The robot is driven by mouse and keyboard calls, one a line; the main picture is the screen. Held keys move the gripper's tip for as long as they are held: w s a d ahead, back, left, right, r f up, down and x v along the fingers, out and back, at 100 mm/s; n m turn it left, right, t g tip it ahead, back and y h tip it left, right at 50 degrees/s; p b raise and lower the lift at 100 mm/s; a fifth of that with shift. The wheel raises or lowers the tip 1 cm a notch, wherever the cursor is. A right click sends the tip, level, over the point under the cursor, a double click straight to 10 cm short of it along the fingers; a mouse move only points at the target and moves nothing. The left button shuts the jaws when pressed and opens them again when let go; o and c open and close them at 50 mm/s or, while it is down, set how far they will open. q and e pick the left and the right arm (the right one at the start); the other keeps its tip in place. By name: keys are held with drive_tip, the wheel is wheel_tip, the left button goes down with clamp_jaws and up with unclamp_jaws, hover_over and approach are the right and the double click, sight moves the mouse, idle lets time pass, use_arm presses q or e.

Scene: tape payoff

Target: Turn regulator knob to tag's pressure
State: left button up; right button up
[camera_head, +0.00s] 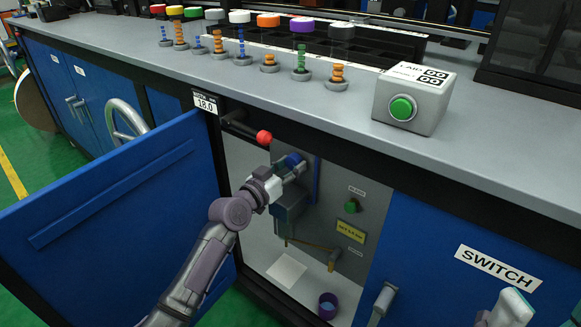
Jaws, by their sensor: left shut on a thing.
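The blue regulator knob (293,159) is on the panel inside the open cabinet, at the picture's middle. My left gripper (290,168) reaches in from the lower left and is shut on the knob, covering much of it. A white tag (206,104) on the bench's front edge, above the open door, reads 18.0; its smaller top line is too small to read. I cannot make out a gauge reading. My right gripper is not in view; a pale part of my right arm shows at the lower right.
The blue door (110,220) stands open on the left. A red ball-ended lever (264,137) sits just above my left gripper. The panel also holds a green knob (351,206) and a yellow label (350,232). A purple cup (327,306) stands on the cabinet floor.

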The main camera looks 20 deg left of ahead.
use_arm(q)
drive_tip(key=shift+m, duration=1.1)
drive_tip(key=shift+m+p, duration=0.35)
drive_tip(key=shift+m, duration=1.25)
drive_tip(key=o, duration=1)
drive_tip(key=shift+a, duration=0.1)
drive_tip(key=shift+o, duration=0.7)
